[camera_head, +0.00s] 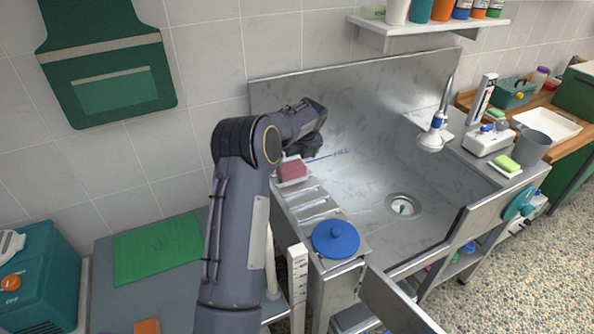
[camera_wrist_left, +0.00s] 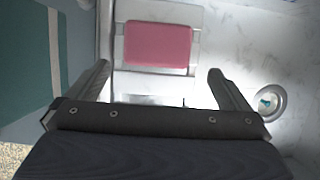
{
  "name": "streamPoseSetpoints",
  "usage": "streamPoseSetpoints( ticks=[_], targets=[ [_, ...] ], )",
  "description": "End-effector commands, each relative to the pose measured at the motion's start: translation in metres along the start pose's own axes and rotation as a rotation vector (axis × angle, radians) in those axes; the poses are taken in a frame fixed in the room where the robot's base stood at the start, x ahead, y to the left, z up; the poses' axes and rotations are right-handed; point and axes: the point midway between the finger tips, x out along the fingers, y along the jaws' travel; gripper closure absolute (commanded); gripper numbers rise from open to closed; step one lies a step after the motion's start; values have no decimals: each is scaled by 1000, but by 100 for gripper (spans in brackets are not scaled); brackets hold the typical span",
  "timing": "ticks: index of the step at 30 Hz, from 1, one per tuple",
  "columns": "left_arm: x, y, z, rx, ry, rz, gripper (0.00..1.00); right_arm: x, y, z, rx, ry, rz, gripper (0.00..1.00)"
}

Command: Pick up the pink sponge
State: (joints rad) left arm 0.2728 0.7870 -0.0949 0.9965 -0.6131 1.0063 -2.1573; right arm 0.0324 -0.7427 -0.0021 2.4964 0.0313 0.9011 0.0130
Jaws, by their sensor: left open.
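The pink sponge (camera_head: 292,170) lies in a white dish at the left end of the steel sink's ledge. In the left wrist view the sponge (camera_wrist_left: 158,44) shows as a pink block ahead of and between the fingers. My left gripper (camera_head: 312,143) hangs just above and behind the sponge, partly hidden by its own wrist. In the left wrist view its two fingers (camera_wrist_left: 160,82) are wide apart with nothing between them. The sponge is apart from the fingers, as far as I can see. My right gripper is not in view.
A blue round lid (camera_head: 335,239) sits on the ledge's near end. A steel back wall (camera_head: 350,95) rises behind. A tap (camera_head: 436,130) and a green-yellow sponge (camera_head: 508,164) are further right.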

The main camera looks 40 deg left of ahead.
Motion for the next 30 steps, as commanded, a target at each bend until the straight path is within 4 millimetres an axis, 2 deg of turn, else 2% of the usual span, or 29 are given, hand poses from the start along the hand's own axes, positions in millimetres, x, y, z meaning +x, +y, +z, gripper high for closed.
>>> streamPoseSetpoints(
  ticks=[10, 18, 26, 27, 30],
  targets=[
    [36, 2, 6, 10, -1, 6, 0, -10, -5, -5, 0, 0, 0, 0],
    [74, 4, 12, 11, -1, 5, 0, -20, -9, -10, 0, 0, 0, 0],
    [78, 4, 12, 10, -3, 3, 0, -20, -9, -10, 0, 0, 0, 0],
    [78, 4, 12, 10, -3, 3, 1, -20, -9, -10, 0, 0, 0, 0],
    [78, 4, 12, 10, -2, 3, 14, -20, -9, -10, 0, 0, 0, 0]
  ],
)
